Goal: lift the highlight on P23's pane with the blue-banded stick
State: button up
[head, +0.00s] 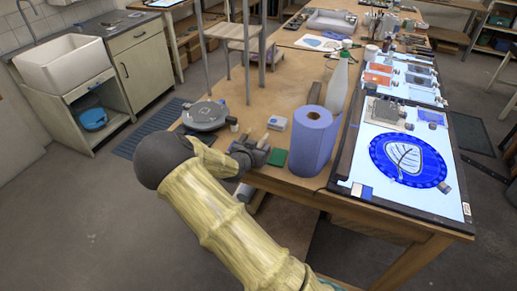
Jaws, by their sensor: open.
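A round blue pane (408,160) with a pale leaf shape and dark veins lies on the lit panel at the right; no P23 label is readable. My gripper (250,150) is at the near left part of the wooden table, far left of the pane. It is open, among small dark and tan items whose outlines merge with it.
A blue paper roll (312,143) and a spray bottle (338,84) stand between my gripper and the lit panel (361,177). A grey round turntable (205,114) is left of my gripper. A green pad (277,157) lies close by. The floor at the lower left is clear.

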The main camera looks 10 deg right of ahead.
grip_shut()
jog(key=shift+r, duration=0.1)
notch_tip(320, 180, up, 10)
dwell(0.6)
dwell(0.5)
